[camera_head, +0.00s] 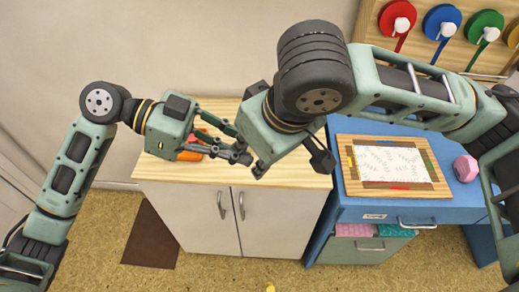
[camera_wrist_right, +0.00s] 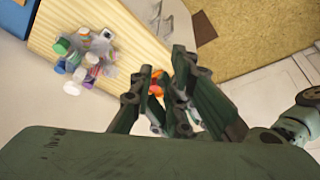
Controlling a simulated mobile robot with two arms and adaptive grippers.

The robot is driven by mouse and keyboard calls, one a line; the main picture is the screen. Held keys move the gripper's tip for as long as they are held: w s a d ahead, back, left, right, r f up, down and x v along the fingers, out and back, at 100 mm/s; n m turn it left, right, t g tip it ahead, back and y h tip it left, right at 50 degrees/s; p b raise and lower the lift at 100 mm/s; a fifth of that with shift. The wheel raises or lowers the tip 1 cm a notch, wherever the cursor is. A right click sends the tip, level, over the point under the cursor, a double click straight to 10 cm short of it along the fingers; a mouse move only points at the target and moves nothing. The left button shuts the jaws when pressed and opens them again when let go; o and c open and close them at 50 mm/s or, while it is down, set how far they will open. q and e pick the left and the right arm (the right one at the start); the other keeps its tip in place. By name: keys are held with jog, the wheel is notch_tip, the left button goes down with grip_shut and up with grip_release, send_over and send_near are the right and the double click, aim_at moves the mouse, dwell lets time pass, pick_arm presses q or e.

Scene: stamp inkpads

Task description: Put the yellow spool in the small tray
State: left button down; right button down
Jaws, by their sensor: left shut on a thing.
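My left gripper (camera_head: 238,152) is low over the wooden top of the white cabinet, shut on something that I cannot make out. An orange thing (camera_head: 190,155) lies on the cabinet top beside and behind it, partly hidden; I cannot tell whether it is the small tray. Orange also shows in the right wrist view (camera_wrist_right: 156,88), beyond the fingers. I cannot make out the yellow spool for certain.
The cabinet's wooden top (camera_head: 295,175) is partly bare. In the wrist view, several small coloured containers (camera_wrist_right: 85,55) cluster on it. Coloured reels (camera_head: 441,22) hang behind.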

pick_arm(q)
jog(key=shift+w+a+f, duration=0.1)
jog(key=shift+w+a, duration=0.05)
jog(key=shift+a, duration=0.15)
pick_arm(e)
jog(key=shift+w+d, duration=0.25)
jog(key=shift+d, duration=0.15)
jog(key=c, duration=2)
grip_release()
jog(key=shift+c, duration=0.2)
jog(key=o, duration=0.3)
jog(key=shift+s+f, duration=0.1)
pick_arm(q)
jog(key=shift+w, duration=0.15)
pick_arm(e)
jog(key=shift+s+a, duration=0.15)
jog(key=shift+s, duration=0.05)
pick_arm(q)
jog(key=s+a+r+n+t, duration=0.2)
jog(key=a+r+n+t, duration=0.1)
jog(key=r+t, duration=0.1)
jog(key=shift+s+a+r+n+y, duration=0.25)
jog(key=shift+a+r+n+y, duration=0.05)
jog(key=shift+r, duration=0.25)
pick_arm(e)
jog(key=v, duration=1.2)
jog(key=shift+w, duration=0.2)
